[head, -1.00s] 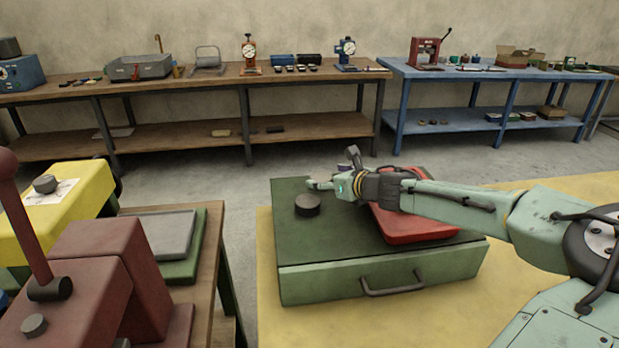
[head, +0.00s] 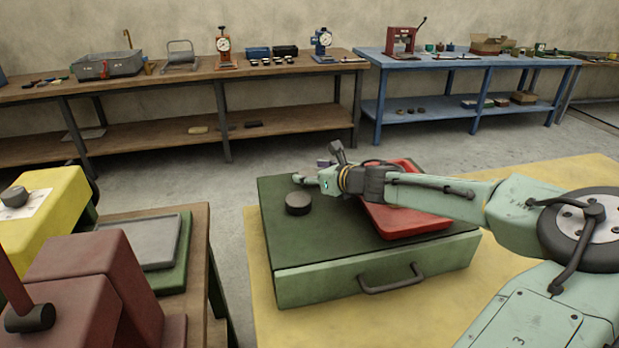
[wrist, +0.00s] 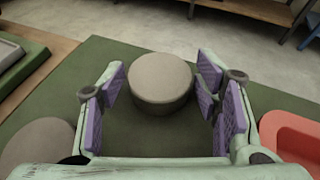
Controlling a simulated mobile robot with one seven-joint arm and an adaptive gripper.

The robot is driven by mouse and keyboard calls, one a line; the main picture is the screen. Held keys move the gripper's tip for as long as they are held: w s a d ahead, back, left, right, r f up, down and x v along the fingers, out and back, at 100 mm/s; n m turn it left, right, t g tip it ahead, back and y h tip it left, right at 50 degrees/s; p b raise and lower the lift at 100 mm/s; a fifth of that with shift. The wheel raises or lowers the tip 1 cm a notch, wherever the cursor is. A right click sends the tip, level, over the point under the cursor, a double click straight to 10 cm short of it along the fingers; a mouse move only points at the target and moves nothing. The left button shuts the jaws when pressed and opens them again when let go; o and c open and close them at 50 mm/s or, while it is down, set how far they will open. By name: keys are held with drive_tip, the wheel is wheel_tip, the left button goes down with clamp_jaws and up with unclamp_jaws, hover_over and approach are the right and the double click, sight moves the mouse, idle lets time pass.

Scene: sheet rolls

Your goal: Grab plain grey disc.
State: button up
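A plain grey disc (wrist: 161,80) lies on the dark green top of a case, ahead of my gripper (wrist: 160,93) in the wrist view. My gripper is open, with its purple finger pads on the left and right of the disc, apart from it. In the head view my gripper (head: 312,179) is low over the back left of the case, and this disc is largely hidden behind it. A second round disc (head: 298,204) sits nearer and to the left. It also shows at the lower left of the wrist view (wrist: 38,148), cut off.
The green case (head: 325,284) has a front handle and stands on a yellow mat. A red tray (head: 420,226) lies on its top, close to the right of my gripper. A wooden table (head: 203,250) stands to the left. Benches line the back wall.

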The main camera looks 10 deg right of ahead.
drive_tip(key=c, duration=0.8)
drive_tip(key=shift+a+r, duration=0.1)
